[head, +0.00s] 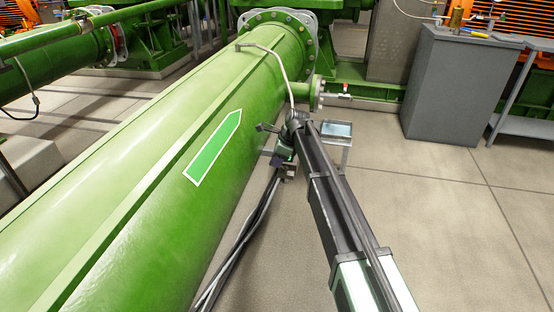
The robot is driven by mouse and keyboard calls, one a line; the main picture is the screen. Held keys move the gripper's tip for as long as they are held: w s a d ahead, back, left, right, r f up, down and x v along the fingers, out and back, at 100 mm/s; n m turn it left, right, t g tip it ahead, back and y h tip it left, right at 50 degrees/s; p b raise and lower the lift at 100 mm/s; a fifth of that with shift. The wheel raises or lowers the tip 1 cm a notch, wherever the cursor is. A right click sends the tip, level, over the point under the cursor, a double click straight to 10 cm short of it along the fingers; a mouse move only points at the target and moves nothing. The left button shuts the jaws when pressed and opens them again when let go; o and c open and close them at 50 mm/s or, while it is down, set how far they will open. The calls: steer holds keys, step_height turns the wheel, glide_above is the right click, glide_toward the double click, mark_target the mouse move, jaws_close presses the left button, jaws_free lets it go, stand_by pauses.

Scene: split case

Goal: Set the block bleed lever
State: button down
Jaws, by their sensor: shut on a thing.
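My gripper (282,160) is at the far end of my dark arm, low beside the right flank of the big green pipe. It is small and dark here, and its fingers cannot be made out singly. It is shut on a small part at the pipe's side, which appears to be the block bleed lever. The lever itself is mostly hidden by my gripper and wrist, so its angle cannot be told. A small grey fitting (290,174) shows just below my gripper.
The big green pipe (130,180) with a green arrow plate (213,147) fills the left. A small red-handled valve (345,88) is on a flanged stub behind my wrist. A small stand with a screen (337,129) and a grey cabinet (460,90) are right. Floor at right is clear.

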mark_target(284, 165)
steer(key=shift+s+d+n+g+h, duration=0.45)
steer(key=shift+s+n+g+h, duration=0.3)
steer(key=shift+n, duration=2.1)
steer(key=shift+s+d+n+g+h, duration=0.5)
steer(key=shift+n+g, duration=0.35)
steer(key=shift+n, duration=1.95)
steer(key=shift+s+d+n+g+h, duration=0.5)
steer(key=shift+n+g+h, duration=0.3)
steer(key=shift+n, duration=2.05)
steer(key=c, duration=1)
jaws_free()
